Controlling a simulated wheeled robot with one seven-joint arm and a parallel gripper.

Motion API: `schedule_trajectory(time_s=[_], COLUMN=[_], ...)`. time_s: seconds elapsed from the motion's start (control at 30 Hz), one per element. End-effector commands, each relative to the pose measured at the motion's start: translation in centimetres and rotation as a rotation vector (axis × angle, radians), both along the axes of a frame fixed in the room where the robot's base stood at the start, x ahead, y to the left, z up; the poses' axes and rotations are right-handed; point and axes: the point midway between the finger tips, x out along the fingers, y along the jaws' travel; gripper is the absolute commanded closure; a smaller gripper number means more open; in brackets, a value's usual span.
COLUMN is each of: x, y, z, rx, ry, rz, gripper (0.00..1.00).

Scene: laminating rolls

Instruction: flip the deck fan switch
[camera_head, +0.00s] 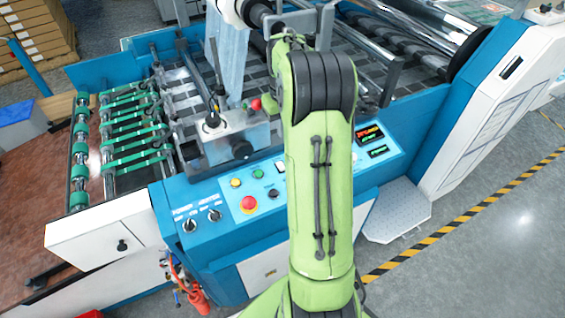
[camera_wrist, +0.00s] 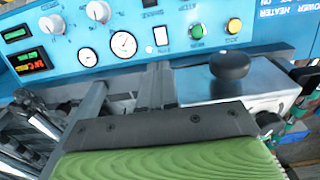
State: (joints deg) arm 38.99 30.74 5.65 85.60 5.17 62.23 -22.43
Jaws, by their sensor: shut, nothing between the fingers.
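A small white rocker-like switch (camera_wrist: 160,36) sits on the blue control panel (camera_wrist: 265,28), between a round gauge and a green button in the wrist view. Its label is too small to read, so I cannot tell if it is the deck fan switch. In the head view two toggle switches (camera_head: 190,226) sit at the panel's left end, labelled power and heater. My gripper (camera_wrist: 155,88) is shut and empty, pointing towards the panel, apart from the rocker in the picture. In the head view my green arm hides my gripper and the middle of the panel.
A black round knob (camera_wrist: 230,66) on a metal block stands beside my fingers. Green (camera_wrist: 197,31) and yellow (camera_wrist: 234,25) buttons, gauges (camera_wrist: 124,44) and dials (camera_wrist: 98,12) crowd the panel. A red emergency button (camera_head: 248,202) is left of my arm. Digital displays (camera_head: 370,134) lie right.

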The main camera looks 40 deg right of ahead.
Motion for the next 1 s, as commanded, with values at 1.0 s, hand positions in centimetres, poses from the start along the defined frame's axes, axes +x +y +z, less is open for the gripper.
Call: schedule_trajectory(time_s=[1.0], x=[0.3], y=[-0.1], z=[-13.9], rx=[0.0], ry=[0.0], rz=[-0.001], gripper=[1.0])
